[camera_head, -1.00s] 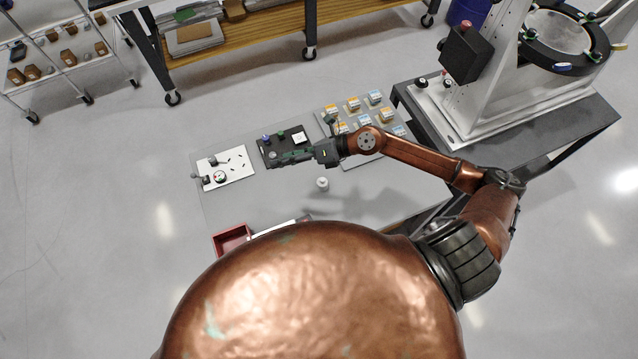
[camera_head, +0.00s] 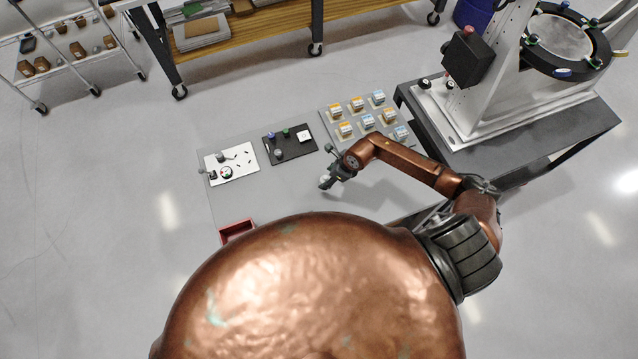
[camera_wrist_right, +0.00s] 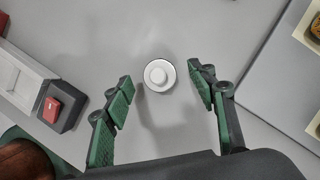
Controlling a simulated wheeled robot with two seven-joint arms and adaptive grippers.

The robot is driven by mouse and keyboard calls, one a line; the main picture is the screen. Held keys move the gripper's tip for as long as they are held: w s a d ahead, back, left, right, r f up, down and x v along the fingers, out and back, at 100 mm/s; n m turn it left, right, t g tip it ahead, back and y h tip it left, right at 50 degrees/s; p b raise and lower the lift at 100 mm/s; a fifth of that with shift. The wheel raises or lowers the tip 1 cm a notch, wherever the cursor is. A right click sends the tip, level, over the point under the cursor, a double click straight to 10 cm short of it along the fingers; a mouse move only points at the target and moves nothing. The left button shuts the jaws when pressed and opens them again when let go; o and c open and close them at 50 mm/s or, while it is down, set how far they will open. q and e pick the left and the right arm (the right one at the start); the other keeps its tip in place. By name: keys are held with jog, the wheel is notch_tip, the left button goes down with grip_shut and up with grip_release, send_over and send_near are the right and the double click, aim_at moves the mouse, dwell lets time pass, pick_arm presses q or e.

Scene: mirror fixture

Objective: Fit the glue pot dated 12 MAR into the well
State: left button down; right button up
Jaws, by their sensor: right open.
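A small white round pot (camera_wrist_right: 160,75) with a raised round top stands upright on the grey table, seen from above in the right wrist view. No date on it can be read. My right gripper (camera_head: 329,180) is open, its green-padded fingers on either side of the pot and apart from it. In the head view the gripper largely hides the pot. A black board (camera_head: 290,153) carries small purple, green and grey items and a white square; I cannot tell which part is the well. My left gripper is out of view.
Several orange- and blue-marked blocks sit on a grey tray (camera_head: 351,112) at the back right. A white board (camera_head: 243,157) with small parts lies left. A red bin (camera_head: 236,229) is near the front. A pale device with a red button (camera_wrist_right: 51,110) lies beside the gripper.

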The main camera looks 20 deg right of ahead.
jog(key=shift+x, duration=1.35)
jog(key=shift+w, duration=0.1)
jog(key=shift+c, duration=0.4)
jog(key=shift+r, duration=0.1)
grip_shut()
